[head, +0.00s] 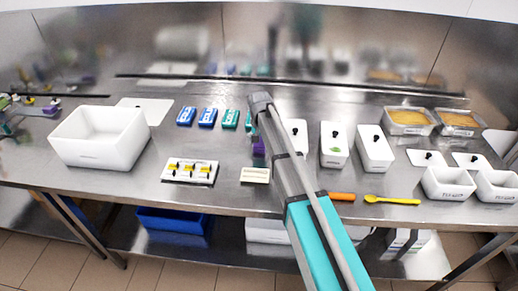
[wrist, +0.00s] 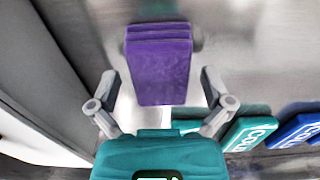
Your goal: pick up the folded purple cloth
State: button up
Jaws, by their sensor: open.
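The folded purple cloth (wrist: 160,65) lies in the upper middle of the wrist view, with its folded layers at the top edge. My gripper (wrist: 160,82) is open; one finger shows on each side of the cloth's near part, with a gap on both sides. I cannot tell how high the fingers are above the cloth. In the head view only a small purple part of the cloth (head: 258,147) shows beside my arm, which hides the rest. My gripper's fingers are hidden there too.
Blue and teal packs stand left of my arm; a teal pack (wrist: 250,133) and a blue pack (wrist: 298,130) show beside my gripper. A white block (head: 255,175) lies in front, lidded white tubs (head: 334,155) to the right. A large white bin (head: 97,150) stands far left.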

jog(key=shift+f, duration=0.15)
dwell(0.5)
jog(key=c, duration=1)
